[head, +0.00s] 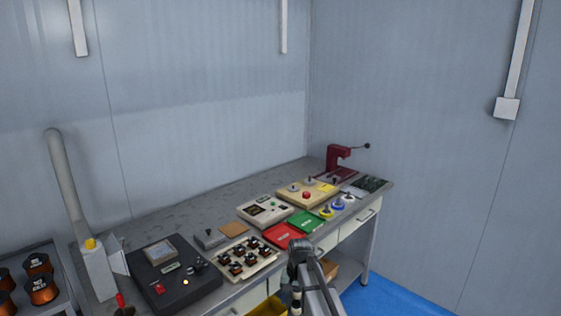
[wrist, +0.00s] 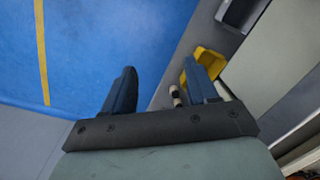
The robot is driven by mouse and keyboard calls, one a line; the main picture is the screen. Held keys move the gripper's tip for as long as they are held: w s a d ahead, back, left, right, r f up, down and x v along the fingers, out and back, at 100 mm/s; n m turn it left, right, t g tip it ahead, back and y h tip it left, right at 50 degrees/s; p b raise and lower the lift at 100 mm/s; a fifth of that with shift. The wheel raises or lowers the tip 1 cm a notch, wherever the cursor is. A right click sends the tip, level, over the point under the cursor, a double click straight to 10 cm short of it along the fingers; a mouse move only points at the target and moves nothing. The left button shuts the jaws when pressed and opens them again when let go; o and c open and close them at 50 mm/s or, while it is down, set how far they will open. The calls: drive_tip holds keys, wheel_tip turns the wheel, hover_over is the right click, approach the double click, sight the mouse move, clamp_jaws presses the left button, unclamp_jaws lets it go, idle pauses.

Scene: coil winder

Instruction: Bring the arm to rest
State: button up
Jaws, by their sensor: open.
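My gripper (wrist: 159,68) shows in the wrist view with its two dark fingers spread apart and nothing between them. It points down past the bench's front side, with blue floor (wrist: 90,50) below and to the left. In the head view my arm (head: 305,268) stands up in front of the bench's front edge, near the tray of small coils (head: 219,274). The fingers cannot be made out in the head view.
The workbench (head: 185,215) carries a black winder unit (head: 180,291), a red tray (head: 283,236), a green tray (head: 307,222) and a red press (head: 338,158). A yellow bin (wrist: 207,62) lies below, near the right finger. Copper spools (head: 40,290) stand at left. Blue floor is clear.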

drive_tip(key=s+d+f+n+g, duration=0.15)
drive_tip(key=s+d+f, duration=0.25)
drive_tip(key=s+f, duration=0.75)
drive_tip(key=s+d+f+m+g, duration=0.15)
drive_tip(key=s+d+f, duration=0.25)
drive_tip(key=s+f, duration=0.8)
drive_tip(key=s+d+f+n+g, duration=0.1)
drive_tip(key=s+f, duration=0.4)
drive_tip(key=s, duration=0.7)
drive_tip(key=s+d+f+n+g, duration=0.1)
drive_tip(key=s+f, duration=0.4)
drive_tip(key=s, duration=0.8)
drive_tip(key=d+g, duration=0.1)
drive_tip(key=d, duration=0.1)
drive_tip(key=shift+d+h, duration=0.4)
